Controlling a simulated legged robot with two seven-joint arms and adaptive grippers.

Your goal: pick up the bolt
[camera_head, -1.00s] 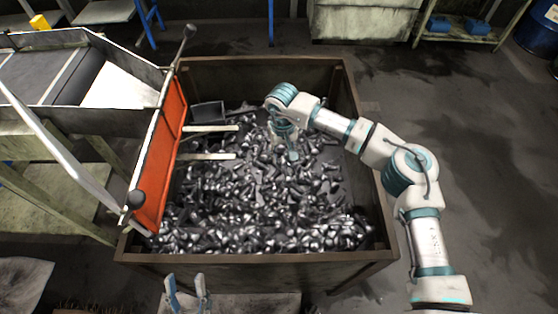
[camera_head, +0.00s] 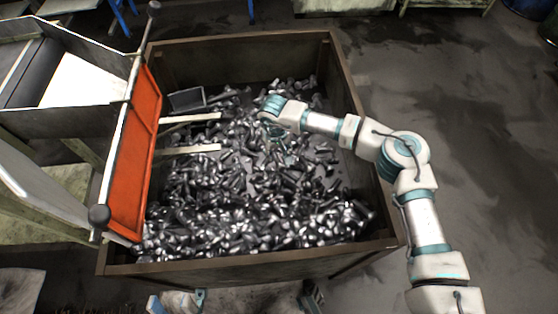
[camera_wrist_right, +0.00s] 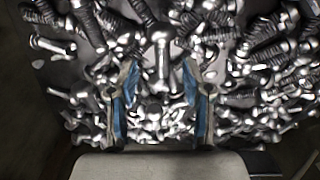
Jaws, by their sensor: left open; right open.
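Many loose silver bolts fill a large brown bin (camera_head: 215,268). In the right wrist view one bolt (camera_wrist_right: 160,55) stands out, its round head towards the top of the picture and its shank pointing down between the fingers. My right gripper (camera_wrist_right: 160,88) is open, with its blue-padded fingers on either side of the lower shank, low among the bolts. Contact cannot be told. In the head view my right gripper (camera_head: 278,140) is over the bin's middle, mostly hidden by its wrist. My left gripper (camera_head: 178,300) is open at the bottom edge, outside the bin and partly cut off.
An orange panel (camera_head: 133,150) on a chute stands along the bin's left side. Two pale bars (camera_head: 188,149) reach from it over the bolts. A small grey box (camera_head: 187,99) lies in the bin's back left corner. Floor to the right is clear.

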